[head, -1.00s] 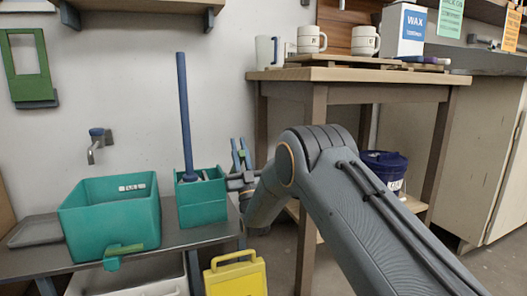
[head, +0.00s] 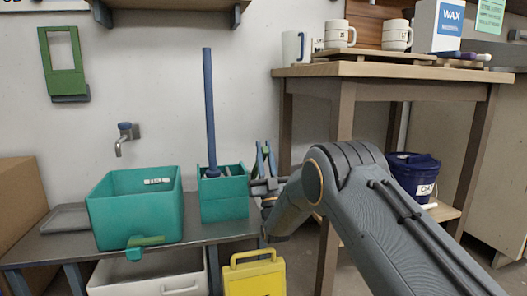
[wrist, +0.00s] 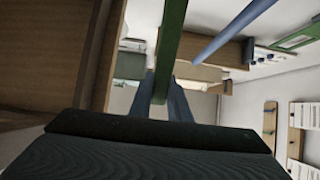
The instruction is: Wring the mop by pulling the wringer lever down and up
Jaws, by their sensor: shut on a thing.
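The mop (head: 210,110) stands upright, its blue handle rising from the teal wringer bucket (head: 225,208) on the bench. Its head is hidden inside the bucket. My gripper (head: 266,155) is at the right side of this bucket, its blue fingers pointing up. In the wrist view, the green wringer lever (wrist: 170,40) runs between my two fingers (wrist: 161,100), which are shut on it. The mop handle (wrist: 235,28) also shows there, slanting at the upper right. My wrist hides the lever's lower end.
A teal basin (head: 135,220) with a green front handle stands left of the bucket on the grey bench (head: 50,250). A yellow object (head: 254,275) stands below the bench edge. A wooden table (head: 395,75) with mugs is at right, and a dark blue bucket (head: 413,180) is under it.

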